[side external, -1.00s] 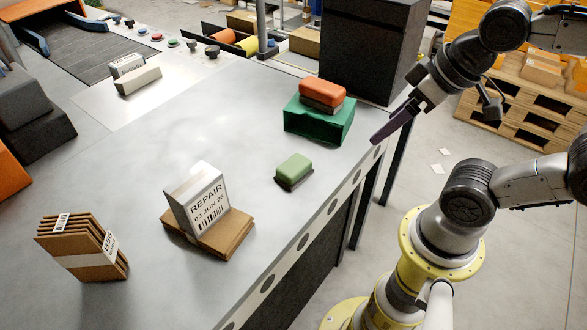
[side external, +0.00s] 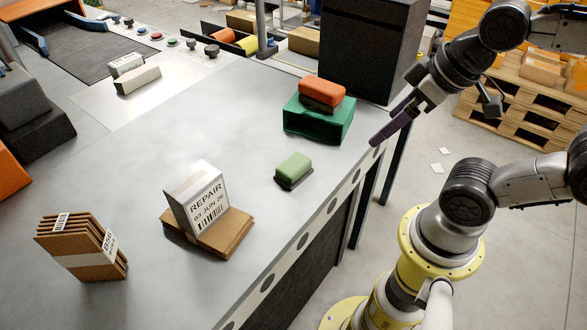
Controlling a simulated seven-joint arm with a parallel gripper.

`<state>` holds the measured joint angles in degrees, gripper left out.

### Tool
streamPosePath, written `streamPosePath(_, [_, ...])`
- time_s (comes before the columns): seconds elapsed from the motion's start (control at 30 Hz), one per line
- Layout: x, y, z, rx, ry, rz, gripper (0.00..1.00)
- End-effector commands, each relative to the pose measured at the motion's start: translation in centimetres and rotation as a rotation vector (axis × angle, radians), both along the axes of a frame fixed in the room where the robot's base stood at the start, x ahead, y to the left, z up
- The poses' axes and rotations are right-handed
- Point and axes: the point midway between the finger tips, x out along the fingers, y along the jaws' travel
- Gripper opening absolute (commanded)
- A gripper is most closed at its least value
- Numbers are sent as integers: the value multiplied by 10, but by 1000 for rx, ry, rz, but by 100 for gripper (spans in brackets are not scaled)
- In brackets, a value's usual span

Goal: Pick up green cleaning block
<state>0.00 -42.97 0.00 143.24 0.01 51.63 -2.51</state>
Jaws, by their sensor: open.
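The green cleaning block (side external: 294,167) lies on the grey metal table (side external: 240,125) near its right edge. It is light green on top with a dark underside. My gripper (side external: 376,142) is up and to the right of the block, by the table's right edge, pointing down and left. It is apart from the block and holds nothing that I can see. Its jaws are open, though the fingers overlap from this angle.
A dark green box (side external: 318,121) with an orange block (side external: 321,92) on top stands behind the green block. A white REPAIR box (side external: 197,197) on flat cardboard (side external: 225,236) and a bundle of cardboard (side external: 80,246) stand at front left. Bare table surrounds the green block.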

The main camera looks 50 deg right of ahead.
Motion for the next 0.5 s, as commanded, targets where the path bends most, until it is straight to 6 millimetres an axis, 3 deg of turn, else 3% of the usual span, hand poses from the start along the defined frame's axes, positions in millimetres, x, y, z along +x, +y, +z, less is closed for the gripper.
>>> streamPosePath(0.17, [6,0,14,-128,-10,237,100])
streamPosePath(0.27, [25,1,27,-231,17,446,100])
streamPosePath(0.4, [64,4,36,-353,91,766,100])
streamPosePath(0.5, [99,8,32,-413,156,994,100])
